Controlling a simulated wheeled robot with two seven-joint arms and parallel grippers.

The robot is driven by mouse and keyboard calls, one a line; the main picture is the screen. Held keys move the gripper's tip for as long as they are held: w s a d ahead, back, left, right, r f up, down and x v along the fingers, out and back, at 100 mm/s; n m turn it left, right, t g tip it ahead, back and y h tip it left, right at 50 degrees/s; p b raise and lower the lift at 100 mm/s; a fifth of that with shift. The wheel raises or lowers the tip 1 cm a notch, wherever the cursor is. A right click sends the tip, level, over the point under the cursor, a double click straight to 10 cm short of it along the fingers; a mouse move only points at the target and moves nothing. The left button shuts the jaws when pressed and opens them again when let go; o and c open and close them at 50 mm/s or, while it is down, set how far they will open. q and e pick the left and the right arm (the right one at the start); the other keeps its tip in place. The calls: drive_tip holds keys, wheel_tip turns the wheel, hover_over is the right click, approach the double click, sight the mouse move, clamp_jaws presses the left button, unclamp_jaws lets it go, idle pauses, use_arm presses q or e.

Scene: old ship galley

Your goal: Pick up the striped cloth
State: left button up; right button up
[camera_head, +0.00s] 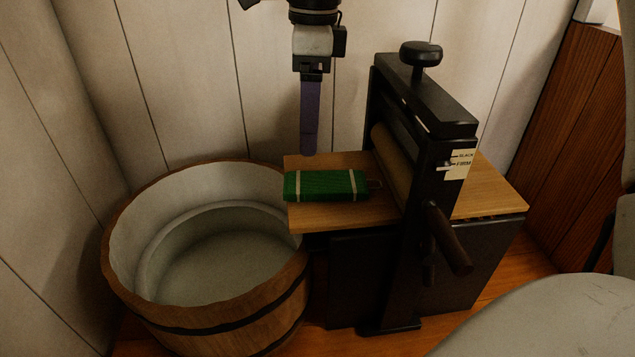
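The striped cloth (326,185) is a folded green bundle with pale stripes across it. It lies flat on the left end of the wooden board of a roller press. One gripper (309,150) hangs down from the top of the picture, which I take to be my left one. Its purple fingers are seen edge-on and look like one strip, so their opening is hidden. The fingertips show just above and behind the cloth's left part, apart from it. My other gripper is out of view.
The black press (425,100) with its roller and crank handle (447,238) stands right of the cloth. A large wooden tub (222,322) stands to the left, with nothing visible inside. A pale plank wall (190,70) closes the back.

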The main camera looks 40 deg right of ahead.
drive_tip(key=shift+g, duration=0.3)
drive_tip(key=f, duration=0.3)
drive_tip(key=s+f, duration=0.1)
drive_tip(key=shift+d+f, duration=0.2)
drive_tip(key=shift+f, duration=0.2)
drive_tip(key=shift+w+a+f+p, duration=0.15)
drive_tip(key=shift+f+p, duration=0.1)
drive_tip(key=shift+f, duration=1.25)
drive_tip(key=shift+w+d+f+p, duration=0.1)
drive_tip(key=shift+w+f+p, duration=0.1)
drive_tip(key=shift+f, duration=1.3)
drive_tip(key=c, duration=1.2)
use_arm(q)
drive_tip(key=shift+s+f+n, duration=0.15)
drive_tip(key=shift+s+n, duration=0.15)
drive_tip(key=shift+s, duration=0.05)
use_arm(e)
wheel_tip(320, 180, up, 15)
use_arm(q)
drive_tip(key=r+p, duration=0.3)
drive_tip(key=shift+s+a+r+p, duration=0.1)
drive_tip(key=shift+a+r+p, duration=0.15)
drive_tip(key=shift+p, duration=0.15)
use_arm(e)
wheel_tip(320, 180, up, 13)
hover_over(312, 182)
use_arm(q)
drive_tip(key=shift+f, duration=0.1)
